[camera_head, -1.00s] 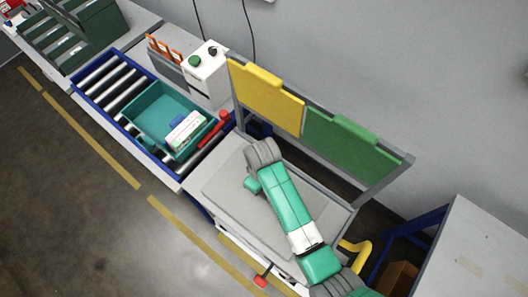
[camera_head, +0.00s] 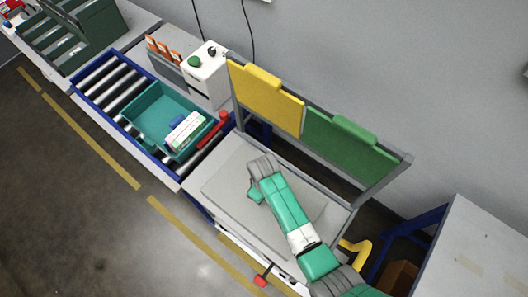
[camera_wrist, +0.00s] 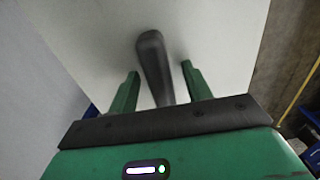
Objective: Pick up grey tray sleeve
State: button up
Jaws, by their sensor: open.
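A dark grey rounded bar (camera_wrist: 153,60), which looks like the grey tray sleeve, shows in the wrist view over a pale flat surface. My gripper (camera_wrist: 160,69) is open, with one green finger on each side of the bar. Gaps show between the bar and both fingers, and the bar's lower end runs behind the gripper's dark front edge.
A yellow panel (camera_head: 265,95) and a green panel (camera_head: 350,145) stand on a frame behind the bench. At left, a teal bin (camera_head: 150,104) sits on a roller conveyor (camera_head: 100,82). A white control box (camera_head: 205,72) stands behind it. A yellow bent tube (camera_head: 358,254) is at the bench's right.

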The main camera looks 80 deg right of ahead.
grip_shut()
